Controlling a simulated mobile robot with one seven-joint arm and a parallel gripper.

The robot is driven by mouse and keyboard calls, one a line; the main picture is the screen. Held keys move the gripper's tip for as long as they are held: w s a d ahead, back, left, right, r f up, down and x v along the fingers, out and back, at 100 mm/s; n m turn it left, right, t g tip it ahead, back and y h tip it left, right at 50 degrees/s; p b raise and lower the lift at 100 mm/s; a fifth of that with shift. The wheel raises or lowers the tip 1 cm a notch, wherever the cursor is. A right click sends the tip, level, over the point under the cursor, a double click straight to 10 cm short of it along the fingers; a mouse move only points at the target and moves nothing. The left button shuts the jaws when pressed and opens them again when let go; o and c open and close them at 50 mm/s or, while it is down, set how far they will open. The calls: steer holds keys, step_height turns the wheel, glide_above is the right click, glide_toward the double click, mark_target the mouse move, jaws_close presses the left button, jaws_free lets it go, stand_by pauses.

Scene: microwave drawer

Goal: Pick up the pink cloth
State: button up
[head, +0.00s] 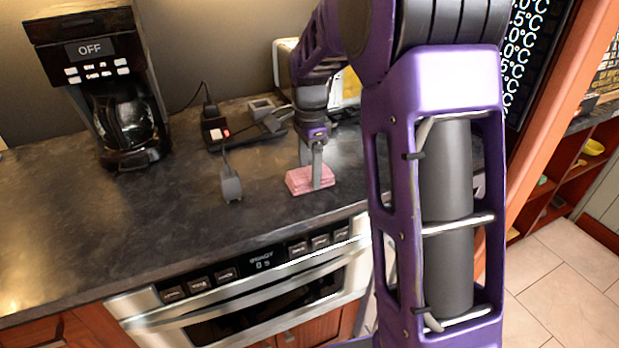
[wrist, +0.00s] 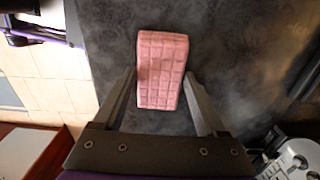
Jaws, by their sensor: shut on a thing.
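The pink cloth (head: 298,183) is a small folded block with a grid pattern. It is at the counter, near the front edge above the microwave drawer. My gripper (head: 317,178) points down at it in the head view, with a finger across its near side. In the wrist view the cloth (wrist: 162,52) sits between the two fingers of my gripper (wrist: 161,80), one along each long side, and my gripper is shut on it. I cannot tell whether the cloth still touches the counter.
A black coffee maker (head: 125,115) stands at the back left of the counter (head: 90,215). A power strip (head: 215,130) and a black plug (head: 230,185) lie left of the cloth. The microwave drawer (head: 250,298) is below the front edge. The front left counter is clear.

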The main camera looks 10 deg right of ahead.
mark_target(310, 173)
steer(key=c, duration=0.4)
steer(key=shift+o, duration=0.2)
step_height(310, 173, up, 10)
steer(key=p, duration=0.2)
